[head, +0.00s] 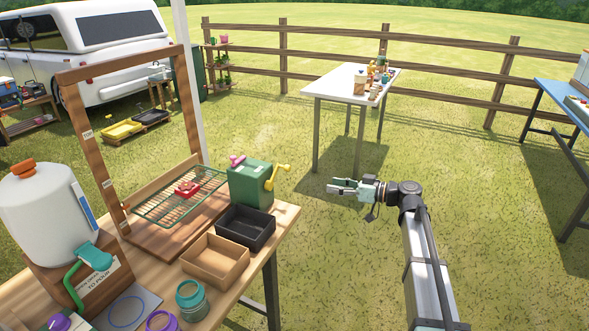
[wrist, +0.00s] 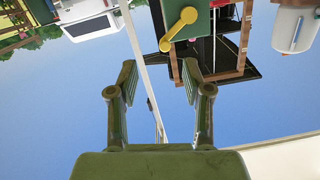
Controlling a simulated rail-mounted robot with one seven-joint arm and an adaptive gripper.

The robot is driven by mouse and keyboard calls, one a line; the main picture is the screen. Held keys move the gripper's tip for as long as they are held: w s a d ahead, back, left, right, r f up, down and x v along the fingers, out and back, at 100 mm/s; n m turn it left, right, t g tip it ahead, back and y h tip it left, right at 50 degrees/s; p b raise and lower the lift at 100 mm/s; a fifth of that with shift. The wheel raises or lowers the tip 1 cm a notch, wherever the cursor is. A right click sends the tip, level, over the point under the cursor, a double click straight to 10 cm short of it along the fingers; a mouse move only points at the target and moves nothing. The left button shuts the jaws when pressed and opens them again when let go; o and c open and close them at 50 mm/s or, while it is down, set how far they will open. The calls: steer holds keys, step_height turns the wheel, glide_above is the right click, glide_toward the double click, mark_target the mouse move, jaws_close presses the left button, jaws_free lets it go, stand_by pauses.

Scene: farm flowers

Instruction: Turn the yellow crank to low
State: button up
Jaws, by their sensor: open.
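The yellow crank (head: 275,177) is on the right face of a green box (head: 247,186) at the wooden table's right end. In the head view its arm slants up and right. The crank (wrist: 179,30) also shows at the top of the upside-down wrist view, slanting down-left on the green box (wrist: 196,8). I cannot read any low mark. My gripper (head: 333,187) is open and empty, right of the crank and apart from it. Its two spread fingers show in the wrist view (wrist: 158,78), with nothing between them.
A black tray (head: 262,247) and a brown tray (head: 236,282) stand in front of the box. A wire rack (head: 154,212) and tall wooden frame (head: 76,133) are to its left. Open grass lies around my gripper; a white table (head: 330,83) stands behind.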

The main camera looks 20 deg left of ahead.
mark_target(287, 168)
steer(key=a+n+p, duration=0.1)
steer(key=a, duration=0.4)
steer(key=w+a+r+n+p, duration=0.1)
steer(key=a, duration=0.5)
steer(key=a+r+n+y+p, duration=0.1)
steer(key=a, duration=0.5)
steer(key=shift+w+a+n, duration=0.2)
steer(key=shift+n, duration=0.1)
jaws_close()
